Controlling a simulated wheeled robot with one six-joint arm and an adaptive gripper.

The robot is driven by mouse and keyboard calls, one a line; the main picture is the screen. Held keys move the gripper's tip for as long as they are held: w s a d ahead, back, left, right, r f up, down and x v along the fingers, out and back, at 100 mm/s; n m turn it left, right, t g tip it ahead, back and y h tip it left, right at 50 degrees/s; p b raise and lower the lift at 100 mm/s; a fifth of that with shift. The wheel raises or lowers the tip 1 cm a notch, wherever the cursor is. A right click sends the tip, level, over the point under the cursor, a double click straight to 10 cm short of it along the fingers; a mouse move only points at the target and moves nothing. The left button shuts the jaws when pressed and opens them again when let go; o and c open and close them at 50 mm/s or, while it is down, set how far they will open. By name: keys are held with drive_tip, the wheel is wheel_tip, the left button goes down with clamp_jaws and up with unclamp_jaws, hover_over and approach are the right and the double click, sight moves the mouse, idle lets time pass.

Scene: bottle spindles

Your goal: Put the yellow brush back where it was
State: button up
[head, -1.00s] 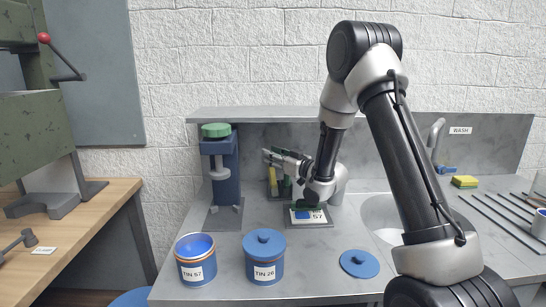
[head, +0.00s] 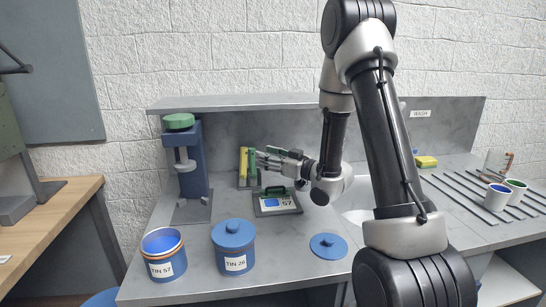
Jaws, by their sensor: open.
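The yellow brush (head: 243,162) stands upright in a dark holder at the back of the grey bench, against the backsplash. A green upright piece (head: 252,166) stands just right of it. My gripper (head: 259,158) points left, open and apparently empty, with its fingertips just right of the yellow brush and partly in front of the green piece. I cannot tell whether the fingers touch the green piece. The foot of the brush is small and hard to make out.
A flat stand marked 57 (head: 277,207) with a green top part lies below my gripper. A blue press (head: 193,165) stands left of the holder. Two blue tins, TIN 57 (head: 163,262) and TIN 26 (head: 233,255), and a loose lid (head: 328,246) sit in front. The sink is partly hidden behind my arm.

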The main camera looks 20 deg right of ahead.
drive_tip(key=s+d+r+m+g+h, duration=0.4)
drive_tip(key=s+d+r+g+h, duration=0.1)
drive_tip(key=s+d+r+h, duration=0.5)
drive_tip(key=s+a+m+g, duration=0.2)
drive_tip(key=s+g, duration=0.3)
drive_tip(key=s, duration=2)
drive_tip(key=shift+s+f+m+g, duration=0.15)
drive_tip(key=shift+f+m+g, duration=0.15)
drive_tip(key=shift+f+g, duration=0.15)
